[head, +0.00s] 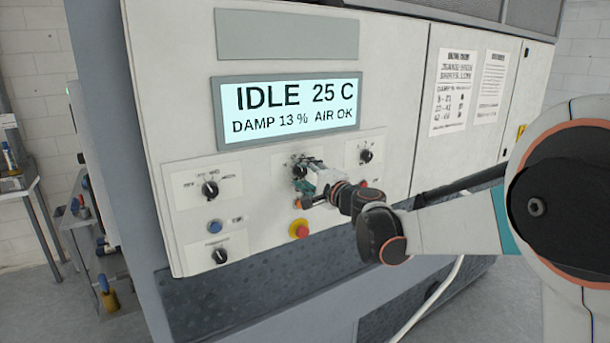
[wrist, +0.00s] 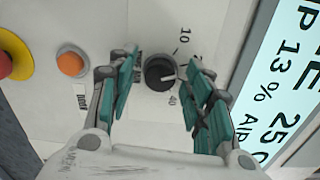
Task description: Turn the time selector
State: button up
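The time selector appears to be the black knob (wrist: 160,72) with a white pointer line and a printed scale showing 10 and 40. In the head view this is the middle knob (head: 299,171) on the white panel under the display, partly hidden by my gripper. My gripper (wrist: 163,66) is open, with one teal-padded finger on each side of the knob in the wrist view. Gaps show between the fingers and the knob, and nothing is held. In the head view my gripper (head: 313,180) is right at the knob; its depth to the panel is hard to tell.
The display (head: 290,107) reads IDLE, 25 C, DAMP 13 %, AIR OK. Other knobs sit at left (head: 210,188), lower left (head: 220,256) and right (head: 366,155). An orange button (wrist: 71,64) and a red emergency stop (head: 299,229) are below the middle knob.

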jog(key=v, duration=1.2)
jog(key=s+d+f+n+g+h+b, duration=0.2)
jog(key=s+d+f+n+h+b, duration=0.1)
jog(key=s+f, duration=0.7)
jog(key=s+d+f+n+g+h+b, duration=0.3)
jog(key=s+d+f+n+b, duration=0.2)
jog(key=s+d+f+b, duration=0.3)
jog(key=s+d+f+n+g+h+b, duration=0.2)
jog(key=s+d+f+n+h+b, duration=0.2)
jog(key=s+f, duration=0.8)
jog(key=s+d+b, duration=0.1)
jog(key=s, duration=0.3)
jog(key=shift+d+f+g, duration=0.2)
jog(key=shift+d+g, duration=0.05)
jog(key=shift+g, duration=0.05)
jog(key=shift+c, duration=0.6)
